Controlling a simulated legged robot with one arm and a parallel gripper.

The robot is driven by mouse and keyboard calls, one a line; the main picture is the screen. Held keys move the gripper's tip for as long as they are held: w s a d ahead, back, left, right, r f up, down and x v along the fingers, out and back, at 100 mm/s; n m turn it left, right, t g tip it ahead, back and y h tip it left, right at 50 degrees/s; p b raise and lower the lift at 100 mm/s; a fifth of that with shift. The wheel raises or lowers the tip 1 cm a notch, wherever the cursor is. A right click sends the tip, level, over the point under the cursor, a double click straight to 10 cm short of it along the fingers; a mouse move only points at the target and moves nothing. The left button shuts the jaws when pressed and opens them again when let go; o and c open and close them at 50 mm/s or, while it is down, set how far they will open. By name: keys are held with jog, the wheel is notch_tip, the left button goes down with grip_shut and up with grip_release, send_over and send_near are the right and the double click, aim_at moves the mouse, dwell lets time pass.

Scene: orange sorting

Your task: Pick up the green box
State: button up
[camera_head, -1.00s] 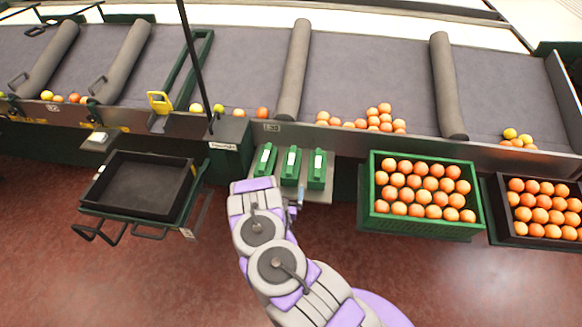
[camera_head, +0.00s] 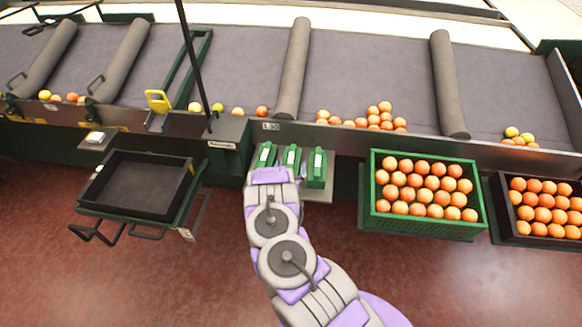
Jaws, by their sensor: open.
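Three small green boxes with white labels stand side by side on a small grey shelf at the belt's front edge: a left one (camera_head: 264,156), a middle one (camera_head: 291,158) and a right one (camera_head: 317,168). My gripper (camera_head: 269,174) is at the shelf's near edge, in front of the left and middle boxes, and covers their lower parts. It is open; its fingertips are hard to make out, and I cannot tell whether it touches a box. A larger green crate (camera_head: 478,206) full of oranges stands to the right.
A black empty tray (camera_head: 140,207) on a stand is at the left. A black crate (camera_head: 497,209) of oranges is at the far right. The conveyor (camera_head: 375,75) with rollers and scattered fruit runs behind. The red floor in front is clear.

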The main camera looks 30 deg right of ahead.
jog(key=shift+c, duration=0.2)
jog(key=shift+a, duration=0.1)
jog(key=c, duration=1.1)
jog(key=shift+d+r, duration=0.15)
jog(key=shift+d, duration=0.05)
jog(key=shift+c, duration=0.2)
